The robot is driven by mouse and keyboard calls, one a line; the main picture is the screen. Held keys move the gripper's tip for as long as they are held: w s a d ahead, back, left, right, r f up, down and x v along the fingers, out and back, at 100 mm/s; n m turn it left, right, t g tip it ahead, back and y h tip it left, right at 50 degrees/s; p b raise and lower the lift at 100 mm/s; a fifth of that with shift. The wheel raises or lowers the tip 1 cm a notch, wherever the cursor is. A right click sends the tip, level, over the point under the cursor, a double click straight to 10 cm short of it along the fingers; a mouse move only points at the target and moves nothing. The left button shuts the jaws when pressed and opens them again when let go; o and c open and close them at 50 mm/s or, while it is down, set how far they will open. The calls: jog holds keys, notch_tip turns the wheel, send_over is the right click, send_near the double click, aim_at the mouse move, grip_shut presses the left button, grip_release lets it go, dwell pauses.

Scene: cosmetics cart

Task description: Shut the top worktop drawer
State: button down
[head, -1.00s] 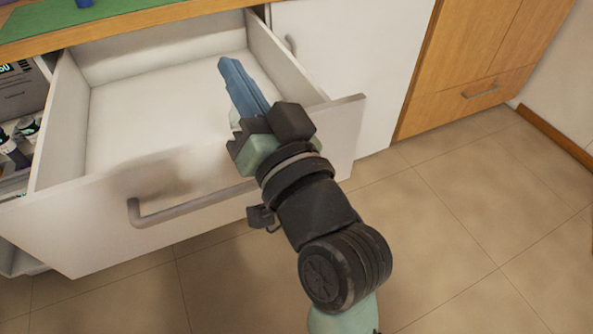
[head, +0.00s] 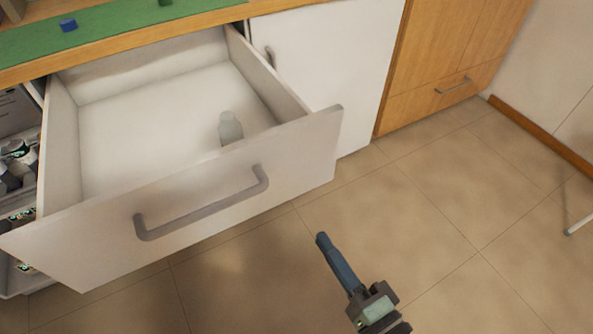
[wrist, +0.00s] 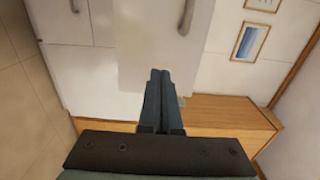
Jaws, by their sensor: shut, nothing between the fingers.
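The top worktop drawer (head: 100,215) is pulled far out, its white front facing me with a grey bar handle (head: 205,205) across it. A small pale bottle (head: 230,128) stands inside near the front panel. My gripper (head: 322,238) is in front of the drawer, low and to the right of the handle, apart from the front. Its blue fingers are together with nothing between them. In the wrist view the shut fingers (wrist: 160,75) point toward a white panel with a grey handle; I cannot tell which panel it is.
The wooden worktop with a green mat (head: 120,35) runs above the drawer, with a blue block (head: 68,25) on it. A white cabinet door (head: 330,50) and wooden cupboard (head: 440,70) stand to the right. A rack of dark containers (head: 18,165) is at left. Tiled floor in front is clear.

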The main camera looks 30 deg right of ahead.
aim_at(278, 174)
jog(key=w, duration=1.4)
jog(key=shift+a, duration=0.25)
